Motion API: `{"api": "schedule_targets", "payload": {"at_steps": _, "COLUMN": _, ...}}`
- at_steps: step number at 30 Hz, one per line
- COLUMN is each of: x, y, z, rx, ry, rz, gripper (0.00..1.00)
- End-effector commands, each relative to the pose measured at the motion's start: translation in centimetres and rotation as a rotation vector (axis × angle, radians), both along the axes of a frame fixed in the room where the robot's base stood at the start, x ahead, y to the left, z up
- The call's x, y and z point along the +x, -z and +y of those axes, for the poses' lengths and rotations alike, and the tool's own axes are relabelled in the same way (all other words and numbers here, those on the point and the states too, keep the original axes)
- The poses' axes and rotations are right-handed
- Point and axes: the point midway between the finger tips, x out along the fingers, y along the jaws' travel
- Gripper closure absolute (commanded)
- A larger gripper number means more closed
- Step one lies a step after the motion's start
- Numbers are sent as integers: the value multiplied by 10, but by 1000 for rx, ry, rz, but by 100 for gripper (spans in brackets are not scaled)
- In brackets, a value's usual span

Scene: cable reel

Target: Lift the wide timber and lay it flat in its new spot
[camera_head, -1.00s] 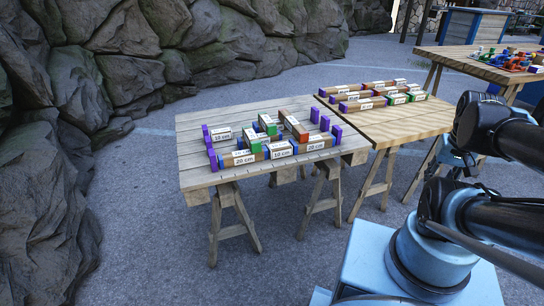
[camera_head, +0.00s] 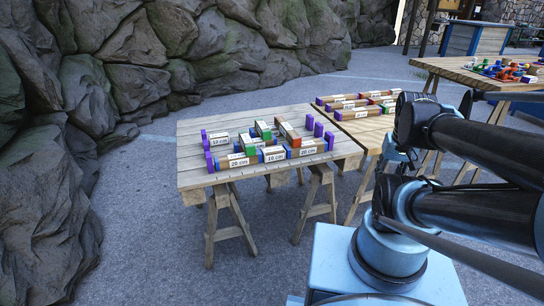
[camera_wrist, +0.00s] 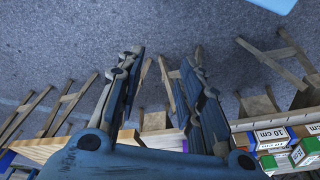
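Several labelled timber blocks sit on the near wooden table (camera_head: 200,182) in the head view. A front row holds a 20 cm block (camera_head: 239,162), a 10 cm block (camera_head: 274,154) and another 20 cm block (camera_head: 308,150). Blocks with green and red-orange ends stand behind it, and a 10 cm block (camera_head: 218,139) lies at the left. I cannot tell which is the wide timber. In the wrist view my gripper (camera_wrist: 165,65) is open and empty, with floor between its fingers. Labelled blocks, one marked 10 cm (camera_wrist: 270,134), show at lower right, apart from it.
Purple uprights (camera_head: 318,129) stand at the table's ends. A second table (camera_head: 366,128) bears more timber blocks, partly hidden by my arm. A farther table (camera_head: 450,68) holds small coloured pieces. Rock wall (camera_head: 140,60) rises behind. Trestle legs (camera_head: 224,215) stand below the near table.

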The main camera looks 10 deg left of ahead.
Motion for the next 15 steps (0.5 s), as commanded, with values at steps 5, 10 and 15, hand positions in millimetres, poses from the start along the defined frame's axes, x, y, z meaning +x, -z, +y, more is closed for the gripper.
{"api": "schedule_targets", "payload": {"at_steps": 5, "x": -3, "y": -11, "z": 4, "rx": 14, "ry": 18, "rz": -8, "gripper": 27}}
{"api": "schedule_targets", "payload": {"at_steps": 10, "x": 19, "y": -31, "z": 19, "rx": 61, "ry": 91, "rz": 13, "gripper": 27}}
{"api": "schedule_targets", "payload": {"at_steps": 15, "x": 50, "y": -55, "z": 43, "rx": 125, "ry": 197, "rz": 47, "gripper": 27}}
